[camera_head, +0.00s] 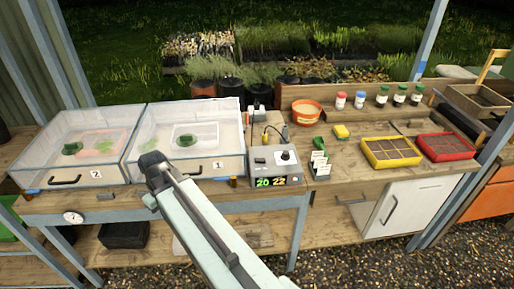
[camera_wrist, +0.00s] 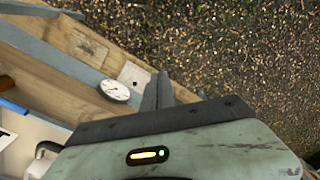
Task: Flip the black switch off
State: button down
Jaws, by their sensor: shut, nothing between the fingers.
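I cannot make out for sure which small part is the black switch. In the wrist view a pale square plate (camera_wrist: 134,75) with a small dark spot sits on the wooden bench edge, just past my fingertips. My gripper (camera_head: 152,162) is shut and empty, in front of the clear boxes. Its dark fingers also show in the wrist view (camera_wrist: 158,90).
Clear box 2 (camera_head: 38,178) and clear box 1 (camera_head: 188,166) stand at the left, with dark front handles. A round dial (camera_head: 73,217) is on the front rail, and shows in the wrist view (camera_wrist: 115,90). Yellow tray (camera_head: 365,150) and red tray (camera_head: 425,142) lie at right.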

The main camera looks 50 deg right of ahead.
jog(key=w+d+r+n+y+p, duration=0.1)
jog(key=d+r+p, duration=0.35)
jog(key=d, duration=0.45)
jog(key=w+d+r+n+p, duration=0.1)
jog(key=d+r+n+p, duration=0.15)
jog(key=d+r, duration=0.45)
notch_tip(320, 180, up, 8)
jog(key=n+t+y+p, duration=0.1)
jog(key=n+t+p, duration=0.3)
jog(key=p, duration=0.5)
send_over(255, 159)
jog(key=s+d, duration=0.4)
jog(key=shift+w+a+r+n+g, duration=0.1)
jog(key=shift+w+r+n+g, duration=0.1)
jog(key=shift+n+g, duration=0.45)
jog(key=shift+f+b, duration=0.2)
jog(key=shift+b, duration=0.1)
jog(key=b+x, duration=0.6)
jog(key=x, duration=0.1)
jog(key=b+x, duration=0.6)
jog(key=b, duration=0.1)
jog(key=shift+s+a+f, duration=0.1)
jog(key=shift+s+f, duration=0.05)
jog(key=shift+f, duration=0.3)
jog(key=shift+r, duration=0.1)
